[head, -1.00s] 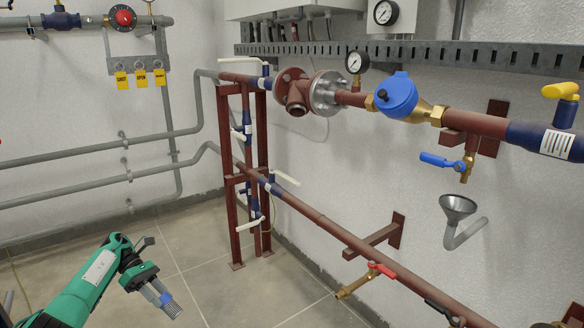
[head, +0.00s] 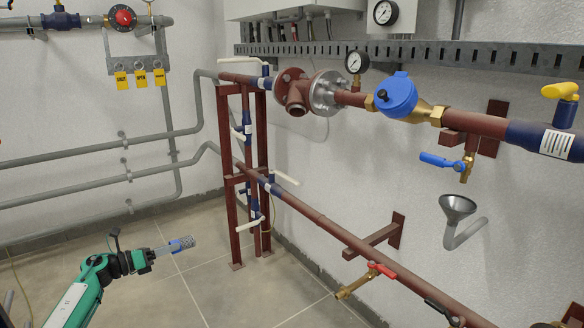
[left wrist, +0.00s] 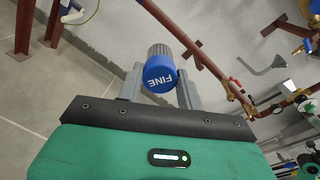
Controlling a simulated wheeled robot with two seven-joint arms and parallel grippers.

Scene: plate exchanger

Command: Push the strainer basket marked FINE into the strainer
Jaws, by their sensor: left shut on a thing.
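My left gripper (head: 168,248) is shut on the strainer basket (head: 184,243), held in free air at the lower left of the head view. In the left wrist view the basket's blue end (left wrist: 159,75) faces the camera, with FINE in white letters upside down. Its grey ribbed body points away from the camera, between the two grey fingers (left wrist: 160,88). The strainer (head: 297,97) is the dark red body on the upper pipe, with a round port angled downward. The port looks open. The basket is well apart from it, lower and to the left.
A dark red pipe stand (head: 236,195) with white-handled valves stands below and left of the strainer. A lower red pipe (head: 325,222) runs to the front right. A funnel (head: 457,208) is on the right. The floor around my left gripper is clear.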

